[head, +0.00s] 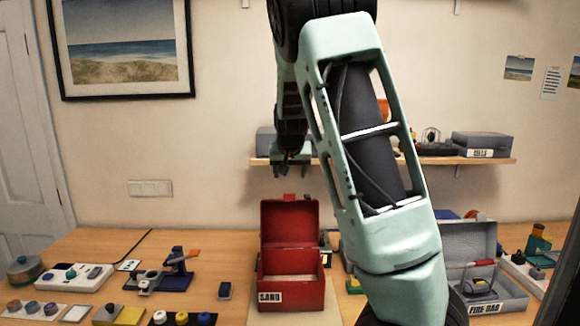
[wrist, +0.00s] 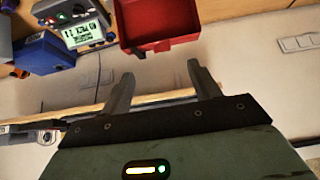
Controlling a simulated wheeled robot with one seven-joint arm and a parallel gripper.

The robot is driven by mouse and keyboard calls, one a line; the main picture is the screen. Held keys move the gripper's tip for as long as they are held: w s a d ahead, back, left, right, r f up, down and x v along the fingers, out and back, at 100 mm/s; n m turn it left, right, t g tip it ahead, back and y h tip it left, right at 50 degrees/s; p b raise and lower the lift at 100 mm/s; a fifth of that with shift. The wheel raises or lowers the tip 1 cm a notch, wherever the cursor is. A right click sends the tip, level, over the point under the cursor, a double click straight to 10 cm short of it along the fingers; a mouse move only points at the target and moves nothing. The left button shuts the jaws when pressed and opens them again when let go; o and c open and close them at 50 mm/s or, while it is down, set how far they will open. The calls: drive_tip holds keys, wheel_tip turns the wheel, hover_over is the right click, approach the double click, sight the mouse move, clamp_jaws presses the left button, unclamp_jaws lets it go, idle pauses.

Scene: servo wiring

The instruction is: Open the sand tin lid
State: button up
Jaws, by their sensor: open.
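The sand tin (head: 290,292) is a red box with a white "SAND" label, standing on the table in the head view. Its red lid (head: 290,222) stands raised upright at the back, and the inside of the tin shows. Red metal of the tin also shows at the top of the wrist view (wrist: 160,28), cut off by the edge. My gripper (head: 291,170) is above the raised lid, apart from it. In the wrist view its two fingers (wrist: 160,82) are spread with nothing between them.
A wall shelf (head: 500,160) with boxes is behind my arm. A grey open box labelled "FIRE BAG" (head: 484,308) stands to the right. A blue device (head: 178,270) and several small parts lie to the left. My arm hides the table right of the tin.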

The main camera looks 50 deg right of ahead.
drive_tip(key=shift+v, duration=1.95)
drive_tip(key=shift+f, duration=0.1)
